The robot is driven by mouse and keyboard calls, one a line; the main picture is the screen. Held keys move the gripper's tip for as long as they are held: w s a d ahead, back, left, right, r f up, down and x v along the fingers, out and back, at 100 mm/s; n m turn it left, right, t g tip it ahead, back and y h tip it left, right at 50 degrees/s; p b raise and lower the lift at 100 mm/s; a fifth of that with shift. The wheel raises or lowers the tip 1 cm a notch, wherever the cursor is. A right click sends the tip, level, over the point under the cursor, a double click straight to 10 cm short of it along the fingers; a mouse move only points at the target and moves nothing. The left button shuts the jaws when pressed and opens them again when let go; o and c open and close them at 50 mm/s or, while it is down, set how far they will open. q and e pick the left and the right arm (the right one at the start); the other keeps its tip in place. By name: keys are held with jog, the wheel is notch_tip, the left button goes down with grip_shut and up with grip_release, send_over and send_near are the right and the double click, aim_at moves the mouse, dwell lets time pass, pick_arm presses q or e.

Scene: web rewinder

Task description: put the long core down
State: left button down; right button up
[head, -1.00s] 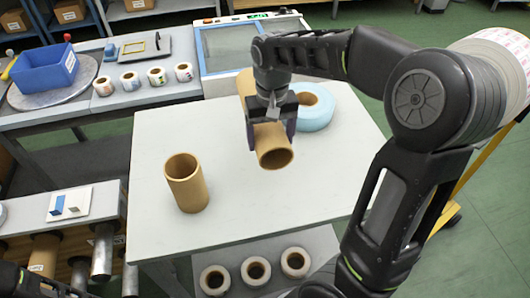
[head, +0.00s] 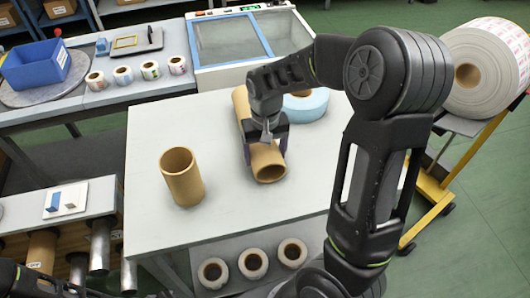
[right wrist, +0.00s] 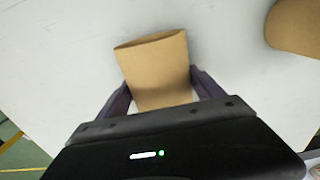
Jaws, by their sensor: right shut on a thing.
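The long core (head: 264,164) is a brown cardboard tube lying lengthwise away from me over the white table (head: 235,215). My right gripper (head: 266,147) comes down over it, shut across its sides near the end closest to me. The tube's middle is hidden behind the gripper. It looks level and at or very near the tabletop; I cannot tell whether it touches. The right wrist view shows the core (right wrist: 155,65) between the two fingers. My left gripper is not in view.
A shorter brown core (head: 183,180) stands upright to the left. A light blue roll (head: 310,108) lies just right of the long core. Several white rolls (head: 253,264) sit on the shelf below. The table's front right is clear.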

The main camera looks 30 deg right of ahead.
jog(key=o, duration=1.9)
jog(key=shift+r, duration=0.1)
notch_tip(320, 180, up, 12)
jog(key=shift+s+f+b, duration=0.1)
jog(key=shift+s+b, duration=0.05)
jog(key=shift+b, duration=0.15)
